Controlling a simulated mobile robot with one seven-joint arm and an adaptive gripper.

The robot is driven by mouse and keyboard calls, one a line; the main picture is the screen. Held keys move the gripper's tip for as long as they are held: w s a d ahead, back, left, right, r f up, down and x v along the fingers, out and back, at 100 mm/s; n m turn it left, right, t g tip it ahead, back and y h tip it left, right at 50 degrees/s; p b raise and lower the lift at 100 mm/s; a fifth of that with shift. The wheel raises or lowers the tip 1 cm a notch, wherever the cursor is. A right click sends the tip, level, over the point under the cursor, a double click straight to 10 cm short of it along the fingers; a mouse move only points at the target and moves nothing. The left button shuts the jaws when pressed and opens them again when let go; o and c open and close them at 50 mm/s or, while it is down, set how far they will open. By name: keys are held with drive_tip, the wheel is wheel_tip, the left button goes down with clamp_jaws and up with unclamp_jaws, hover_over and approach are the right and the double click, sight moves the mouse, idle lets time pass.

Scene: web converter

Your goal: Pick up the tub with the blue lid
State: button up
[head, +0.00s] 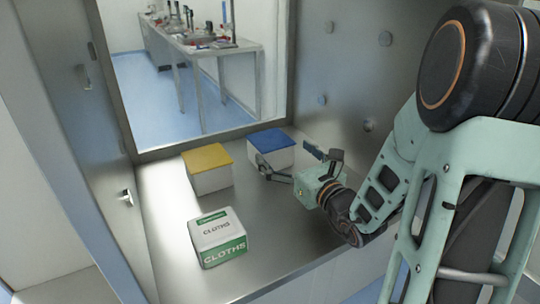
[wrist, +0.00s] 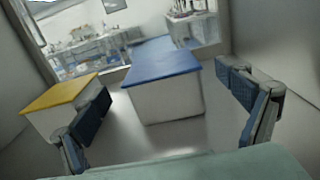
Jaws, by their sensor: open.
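The white tub with the blue lid (head: 270,148) stands upright on the metal surface towards the back, under the window. In the wrist view the blue-lidded tub (wrist: 165,85) is ahead, between the two fingers. My gripper (head: 289,161) is open and empty, just in front of this tub. In the wrist view my gripper's fingers (wrist: 168,100) are spread wide, with the left finger overlapping the yellow-lidded tub in the picture. I see a gap between the fingers and the blue-lidded tub's sides.
The white tub with the yellow lid (head: 208,168) stands just left of the blue-lidded one. A green and white cloths box (head: 217,238) sits nearer the front. Metal walls enclose the sides, with a wall on the right (head: 345,80). The front middle surface (head: 275,215) is clear.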

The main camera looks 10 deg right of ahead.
sight(270, 144)
drive_tip(key=shift+f, duration=0.9)
drive_tip(key=shift+w+f, duration=0.1)
drive_tip(key=shift+w, duration=0.1)
drive_tip(key=x, duration=0.7)
drive_tip(key=shift+b, duration=0.35)
drive_tip(key=c, duration=1.2)
drive_tip(key=shift+c, duration=0.5)
